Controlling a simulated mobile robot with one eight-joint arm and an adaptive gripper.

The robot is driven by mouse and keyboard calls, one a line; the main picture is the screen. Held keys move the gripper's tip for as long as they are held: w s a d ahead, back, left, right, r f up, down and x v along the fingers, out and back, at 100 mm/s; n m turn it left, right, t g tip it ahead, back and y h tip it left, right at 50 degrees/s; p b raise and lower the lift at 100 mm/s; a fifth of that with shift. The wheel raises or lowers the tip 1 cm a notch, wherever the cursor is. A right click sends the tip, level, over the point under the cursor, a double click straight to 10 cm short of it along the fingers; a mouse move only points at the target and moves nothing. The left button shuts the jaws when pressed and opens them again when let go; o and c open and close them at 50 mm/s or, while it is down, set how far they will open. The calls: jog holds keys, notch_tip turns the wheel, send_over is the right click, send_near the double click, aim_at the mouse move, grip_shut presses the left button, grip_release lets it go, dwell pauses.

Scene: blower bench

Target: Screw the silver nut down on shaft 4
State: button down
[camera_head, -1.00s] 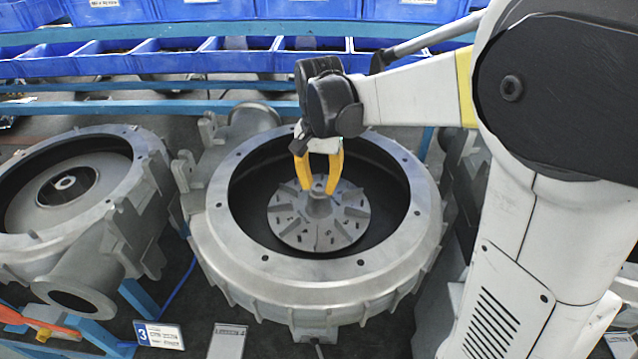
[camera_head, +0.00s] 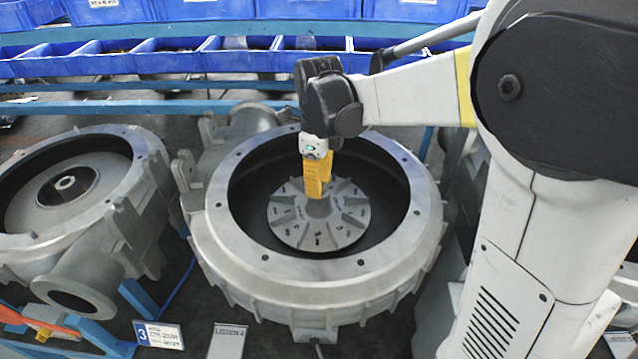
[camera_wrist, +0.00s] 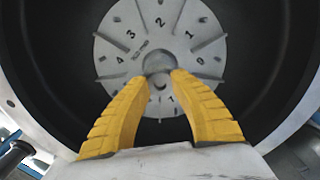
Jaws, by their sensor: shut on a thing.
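My gripper (camera_head: 318,192) points down over the middle of the blower housing (camera_head: 215,215), its two yellow fingers lined up nearly one behind the other. In the wrist view my gripper (camera_wrist: 160,75) has its fingertips closed on the round grey nut (camera_wrist: 158,62) at the centre of the impeller. The nut's lower edge and thread are not clear, and shaft 4 itself is hidden under it. The bladed impeller disc (camera_head: 290,232) lies flat inside the housing around the hub; it also shows in the wrist view with numbers around it (camera_wrist: 120,55).
A second blower housing (camera_head: 115,215) stands at the left, near a sign marked 3 (camera_head: 158,335). Another sign (camera_head: 228,342), apparently ending in 4, stands in front of the middle housing. Blue bins (camera_head: 235,55) line the back. The housing's rim surrounds my fingers with clearance.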

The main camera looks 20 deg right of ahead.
jog(key=m, duration=0.6)
jog(key=c, duration=1.5)
grip_release()
jog(key=shift+o, duration=0.2)
